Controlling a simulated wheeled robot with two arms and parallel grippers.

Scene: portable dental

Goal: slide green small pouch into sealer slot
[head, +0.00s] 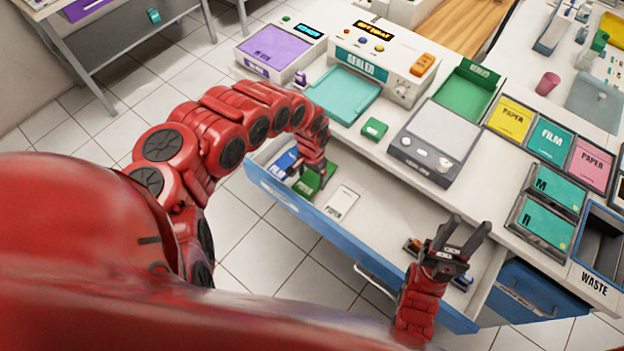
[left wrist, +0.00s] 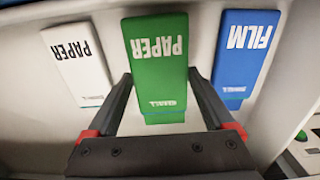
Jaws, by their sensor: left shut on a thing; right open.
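The green small pouch (head: 309,184), marked PAPER, is in the open drawer (head: 385,250). In the left wrist view the green pouch (left wrist: 158,60) lies between a white PAPER pouch (left wrist: 78,65) and a blue FILM pouch (left wrist: 240,50). My left gripper (head: 318,168) reaches down into the drawer and is shut on the green pouch, one finger along each side. The sealer (head: 370,72) stands on the counter behind, with a teal tray (head: 343,93) at its front; I cannot make out its slot clearly. My right gripper (head: 466,237) is open and empty over the drawer's right part.
A small green block (head: 375,128) and a grey scale-like device (head: 437,138) sit on the counter near the sealer. A purple-topped unit (head: 270,47) stands left of it. A green tray (head: 468,90), pouch bins and a waste bin (head: 598,245) are at right.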

